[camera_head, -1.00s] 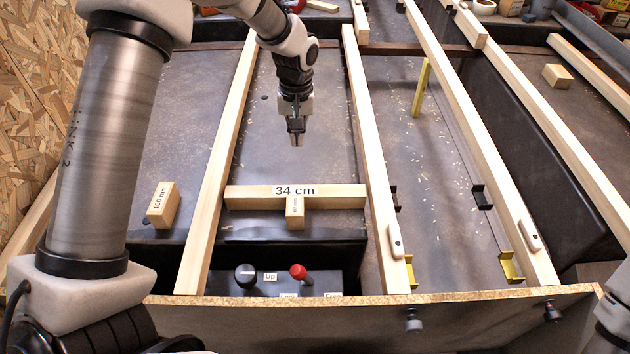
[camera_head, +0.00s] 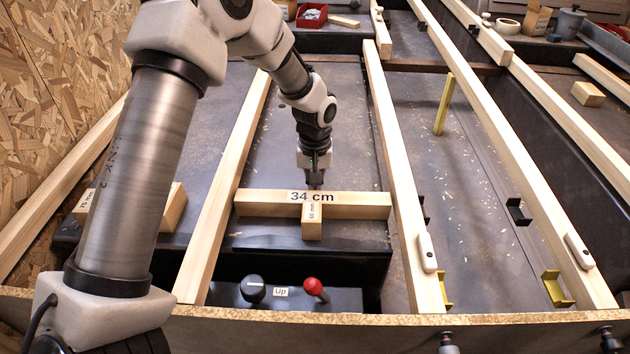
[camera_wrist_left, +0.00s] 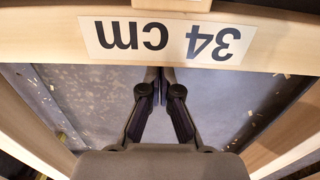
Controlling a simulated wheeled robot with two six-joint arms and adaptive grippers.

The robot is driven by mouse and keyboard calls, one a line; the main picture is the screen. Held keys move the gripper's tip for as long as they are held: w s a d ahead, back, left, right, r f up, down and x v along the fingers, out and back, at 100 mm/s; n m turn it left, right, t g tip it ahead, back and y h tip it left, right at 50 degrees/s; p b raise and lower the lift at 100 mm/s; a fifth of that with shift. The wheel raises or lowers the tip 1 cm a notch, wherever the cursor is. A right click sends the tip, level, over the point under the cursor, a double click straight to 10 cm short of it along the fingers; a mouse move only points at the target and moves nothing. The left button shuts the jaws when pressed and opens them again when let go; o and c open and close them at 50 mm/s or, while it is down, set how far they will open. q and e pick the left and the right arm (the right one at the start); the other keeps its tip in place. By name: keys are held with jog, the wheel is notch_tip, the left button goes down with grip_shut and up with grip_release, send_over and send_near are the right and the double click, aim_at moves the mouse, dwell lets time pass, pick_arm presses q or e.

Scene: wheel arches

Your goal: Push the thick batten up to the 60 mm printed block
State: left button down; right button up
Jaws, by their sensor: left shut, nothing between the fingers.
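The thick batten (camera_head: 262,203), a pale wood bar labelled "34 cm", lies crosswise between two long rails in the head view. The 60 mm printed block (camera_head: 312,222) stands in front of its middle and looks against it or very close; any gap cannot be made out. My left gripper (camera_head: 314,184) is shut and empty, behind the batten at its middle. The left wrist view shows the shut fingertips (camera_wrist_left: 166,74) at the edge of the batten (camera_wrist_left: 45,45), by the label; contact cannot be told. The block's edge shows at the top. My right gripper is out of view.
Long wooden rails (camera_head: 222,200) (camera_head: 395,180) flank the batten. A dark knob (camera_head: 252,289) and red-topped lever (camera_head: 314,287) stand in front. More printed blocks (camera_head: 172,207) (camera_head: 84,205) sit at left, partly hidden by my arm. A yellow upright (camera_head: 443,105) stands at right.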

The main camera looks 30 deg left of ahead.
aim_at(314, 195)
pick_arm(q)
jog(key=shift+s+d+f, duration=0.1)
jog(key=shift+s+d, duration=0.2)
jog(key=shift+s, duration=0.15)
jog(key=s+p, duration=0.1)
jog(key=s+d+p, duration=0.1)
jog(key=shift+s+d+r+p, duration=0.2)
jog(key=shift+d+r+p, duration=0.05)
jog(key=shift+r+p, duration=0.15)
jog(key=shift+s+d+f, duration=0.1)
jog(key=shift+s+f, duration=0.1)
jog(key=shift+f, duration=0.2)
